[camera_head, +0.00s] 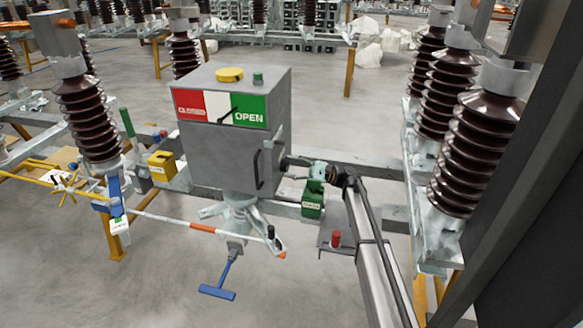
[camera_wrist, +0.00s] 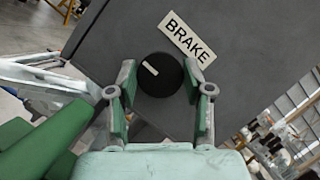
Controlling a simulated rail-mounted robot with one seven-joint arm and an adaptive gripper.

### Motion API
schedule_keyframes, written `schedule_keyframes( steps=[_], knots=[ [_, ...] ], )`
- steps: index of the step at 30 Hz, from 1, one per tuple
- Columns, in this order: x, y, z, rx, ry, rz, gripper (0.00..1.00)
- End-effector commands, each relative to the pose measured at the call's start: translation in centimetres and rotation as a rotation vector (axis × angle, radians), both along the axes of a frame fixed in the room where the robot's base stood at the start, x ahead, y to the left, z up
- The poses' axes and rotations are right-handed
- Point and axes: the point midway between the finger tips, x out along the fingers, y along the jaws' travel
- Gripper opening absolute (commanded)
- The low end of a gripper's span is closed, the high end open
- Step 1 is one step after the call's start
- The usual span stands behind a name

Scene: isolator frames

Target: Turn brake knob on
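The brake knob (camera_wrist: 161,76) is round and black with a white mark, on the grey face of the box (camera_wrist: 105,40). In the wrist view the mark points to the upper left. A tilted white BRAKE label (camera_wrist: 187,37) lies above and right of it. My gripper (camera_wrist: 160,70) is open, with one finger on each side of the knob. A gap shows at the left finger; the right fingertip appears close to the knob's edge, contact unclear.
The box (camera_head: 225,155) carries a red, white and green OPEN indicator (camera_head: 221,108) and a side handle (camera_head: 257,168). A green block (camera_head: 312,205) and a plate with a red knob (camera_head: 336,239) lie below my arm. Brown insulators (camera_head: 465,150) stand at right.

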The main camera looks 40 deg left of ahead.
Motion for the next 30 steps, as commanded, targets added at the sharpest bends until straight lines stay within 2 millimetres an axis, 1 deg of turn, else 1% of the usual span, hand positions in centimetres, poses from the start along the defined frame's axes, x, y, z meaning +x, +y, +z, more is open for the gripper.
schedule_keyframes(
  steps=[11, 17, 23, 30],
  knots=[
    [0.0, 0.0, 0.0, 0.001, -0.001, -0.001, 0.73],
    [0.9, -1.0, -0.4, 0.001, -0.001, -0.001, 0.73],
    [3.2, -3.6, -1.4, 0.0, 0.0, -0.002, 0.73],
    [6.8, -7.7, -1.4, 0.001, -0.002, -0.002, 0.73]
  ],
)
